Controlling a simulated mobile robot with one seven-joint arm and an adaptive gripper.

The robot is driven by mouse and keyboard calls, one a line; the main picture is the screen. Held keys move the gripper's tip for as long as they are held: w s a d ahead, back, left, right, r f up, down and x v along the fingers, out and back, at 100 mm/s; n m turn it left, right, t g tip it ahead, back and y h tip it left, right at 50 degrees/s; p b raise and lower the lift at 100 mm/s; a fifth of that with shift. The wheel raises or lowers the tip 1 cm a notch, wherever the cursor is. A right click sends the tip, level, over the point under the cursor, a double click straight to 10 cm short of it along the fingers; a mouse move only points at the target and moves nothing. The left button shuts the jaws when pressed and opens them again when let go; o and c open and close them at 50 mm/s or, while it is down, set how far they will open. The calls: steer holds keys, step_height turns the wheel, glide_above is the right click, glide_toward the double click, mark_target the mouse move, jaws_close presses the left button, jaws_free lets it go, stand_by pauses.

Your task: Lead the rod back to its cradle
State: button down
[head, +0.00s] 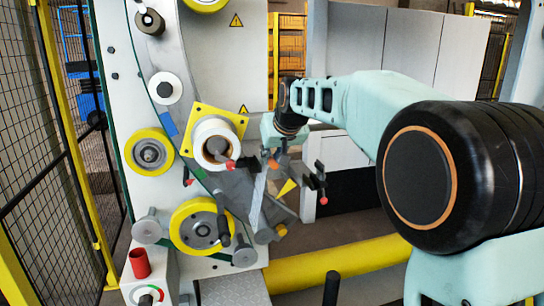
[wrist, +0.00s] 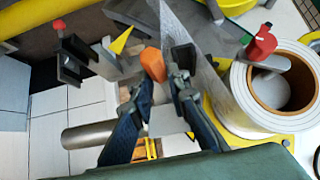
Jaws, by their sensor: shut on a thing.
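My gripper (head: 278,155) is closed in front of the machine; the wrist view shows its two dark blue fingers (wrist: 163,95) on either side of a narrow gap. A grey metal rod (wrist: 85,135) lies crosswise at the left finger in the wrist view, its left end free.
A white roll (head: 214,140) on a yellow plate is close left of the gripper. A pale film strip (head: 258,205) runs below it. Yellow rollers (head: 205,226) and a yellow pointer (head: 287,187) are nearby.

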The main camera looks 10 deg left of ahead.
steer(key=shift+s+a, duration=0.35)
steer(key=shift+a, duration=0.55)
steer(key=shift+s+a, duration=0.35)
steer(key=shift+a, duration=0.5)
steer(key=shift+f+b, duration=1.25)
steer(key=shift+f, duration=0.25)
steer(key=c, duration=1.8)
jaws_free()
steer(key=shift+o, duration=0.2)
steer(key=shift+s+r, duration=0.1)
